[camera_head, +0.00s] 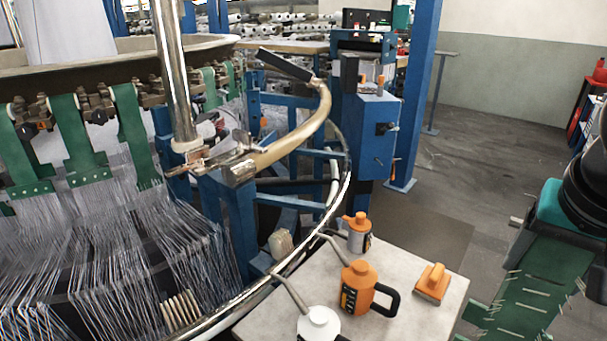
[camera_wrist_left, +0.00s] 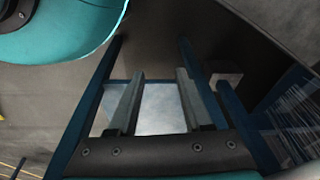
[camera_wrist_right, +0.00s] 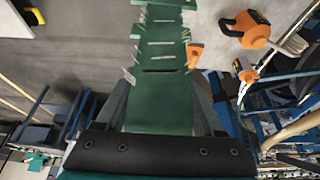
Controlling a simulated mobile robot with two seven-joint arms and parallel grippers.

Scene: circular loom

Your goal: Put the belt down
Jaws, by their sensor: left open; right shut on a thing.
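The belt (camera_head: 530,290) is a green strip with slots and pale pins along its edges. It hangs at the lower right of the head view, its lower end running out of the frame. In the right wrist view the belt (camera_wrist_right: 163,75) lies between the two fingers of my right gripper (camera_wrist_right: 160,105), which is shut on it, and stretches away ahead of them. My left gripper (camera_wrist_left: 158,105) is open, with no object between its fingers. It does not show in the head view.
A small pale table (camera_head: 420,318) holds an orange can with a black handle (camera_head: 362,290), other spouted cans and an orange block (camera_head: 432,283). The loom with hanging green belts (camera_head: 80,150) and threads fills the left. A blue post (camera_head: 420,90) stands behind.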

